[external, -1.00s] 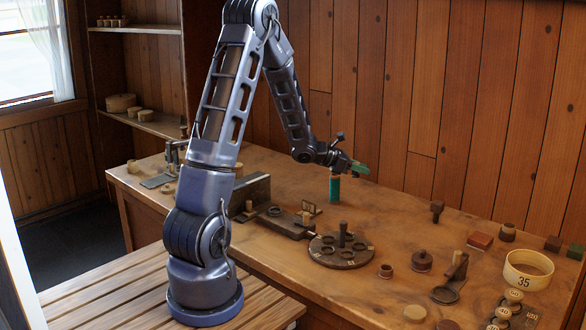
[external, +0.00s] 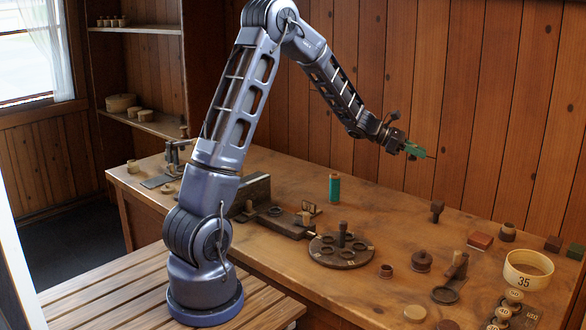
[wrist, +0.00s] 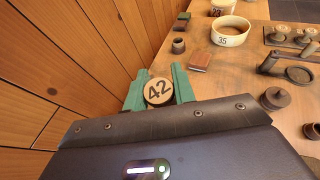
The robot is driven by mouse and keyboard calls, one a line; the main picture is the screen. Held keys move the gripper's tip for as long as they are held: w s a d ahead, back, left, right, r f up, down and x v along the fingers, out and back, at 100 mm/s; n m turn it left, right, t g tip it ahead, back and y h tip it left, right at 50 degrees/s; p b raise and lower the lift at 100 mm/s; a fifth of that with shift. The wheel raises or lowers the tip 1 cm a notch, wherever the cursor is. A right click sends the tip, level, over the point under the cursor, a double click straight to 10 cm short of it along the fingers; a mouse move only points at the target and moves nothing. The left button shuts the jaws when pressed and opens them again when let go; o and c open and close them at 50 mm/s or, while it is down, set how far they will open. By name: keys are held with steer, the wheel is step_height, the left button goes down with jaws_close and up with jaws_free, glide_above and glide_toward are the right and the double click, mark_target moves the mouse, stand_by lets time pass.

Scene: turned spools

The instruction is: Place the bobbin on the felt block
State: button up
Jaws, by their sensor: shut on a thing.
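My gripper (external: 415,149) is raised above the back of the bench, near the plank wall. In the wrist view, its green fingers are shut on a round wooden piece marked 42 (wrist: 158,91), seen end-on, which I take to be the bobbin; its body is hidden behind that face. It is clear of the bench. A flat reddish-brown block (external: 480,240) lies on the bench to the right and below my gripper. It also shows in the wrist view (wrist: 200,61). It may be the felt block, but I cannot tell its material. Its top is bare.
A teal cylinder (external: 334,188) stands on the bench left of my gripper. A ring marked 35 (external: 528,270) and small dark blocks (external: 553,243) lie farther right.

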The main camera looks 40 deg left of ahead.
steer(key=w+d+m+g+h, duration=0.1)
steer(key=d+m+g, duration=0.3)
steer(key=d, duration=1.2)
steer(key=m+g, duration=0.2)
steer(key=g, duration=0.1)
glide_above(485, 238)
step_height(485, 238, down, 19)
steer(key=shift+s+d+r, duration=0.1)
steer(key=o, duration=0.9)
steer(key=shift+o, duration=0.2)
